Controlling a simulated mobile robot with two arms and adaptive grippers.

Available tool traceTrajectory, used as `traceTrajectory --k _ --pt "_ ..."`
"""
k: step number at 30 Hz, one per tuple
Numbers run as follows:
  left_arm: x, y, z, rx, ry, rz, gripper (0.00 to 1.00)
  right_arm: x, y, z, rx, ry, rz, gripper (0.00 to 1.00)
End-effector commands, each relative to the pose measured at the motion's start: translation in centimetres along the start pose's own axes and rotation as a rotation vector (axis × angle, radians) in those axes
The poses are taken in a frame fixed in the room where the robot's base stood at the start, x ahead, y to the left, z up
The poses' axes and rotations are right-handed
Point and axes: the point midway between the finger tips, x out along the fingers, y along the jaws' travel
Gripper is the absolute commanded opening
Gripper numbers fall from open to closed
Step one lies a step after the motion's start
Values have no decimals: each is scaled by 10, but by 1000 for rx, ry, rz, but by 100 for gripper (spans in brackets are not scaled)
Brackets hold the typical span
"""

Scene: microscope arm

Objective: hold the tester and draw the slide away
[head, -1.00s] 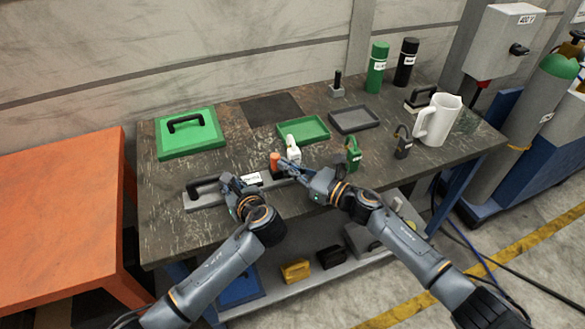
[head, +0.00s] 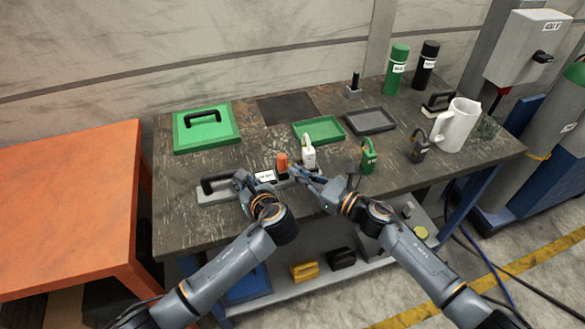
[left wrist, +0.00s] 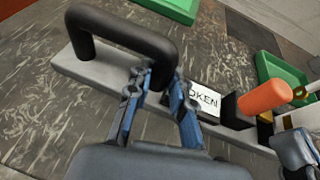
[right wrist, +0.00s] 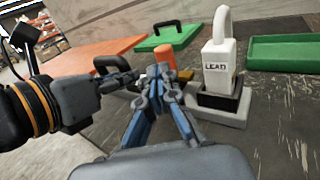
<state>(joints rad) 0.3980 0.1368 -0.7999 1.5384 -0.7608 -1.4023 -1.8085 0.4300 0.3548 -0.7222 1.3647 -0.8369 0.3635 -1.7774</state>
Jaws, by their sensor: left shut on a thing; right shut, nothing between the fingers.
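The tester is a long grey bar (head: 225,195) on the bench with an arched black handle (left wrist: 125,30) and a white label, partly hidden, ending in "OKEN" (left wrist: 205,98). My left gripper (left wrist: 158,82) is shut around the right leg of that handle. An upright orange knob (right wrist: 164,56), which appears to belong to the slide, stands on the bar's right part, left of a white padlock-shaped piece marked LEAD (right wrist: 217,62). My right gripper (right wrist: 164,90) is shut and empty, its fingertips just in front of the knob. The fingers hide the knob's base.
Behind are a green tray (head: 320,131), a grey tray (head: 370,121) and a green lidded box (head: 207,147). Green (head: 369,158) and dark (head: 419,150) padlock-shaped pieces and a white jug (head: 458,128) stand right. The bench front is clear.

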Motion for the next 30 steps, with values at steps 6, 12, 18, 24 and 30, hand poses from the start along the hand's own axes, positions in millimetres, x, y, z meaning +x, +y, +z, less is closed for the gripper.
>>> traceTrajectory --k 6,12,18,24,30 --pt "0 0 -1 -2 2 -1 0 -54 0 -3 1 5 -2 0" --pt "0 0 0 -1 2 -1 0 -93 0 -2 0 4 -1 0" --pt "0 0 0 -1 2 0 0 -112 0 -1 0 2 -2 0" --pt "0 0 0 -1 2 0 0 -115 0 0 -1 2 -1 0" --pt "0 0 0 -1 1 1 0 -115 0 -1 -1 2 -2 0"
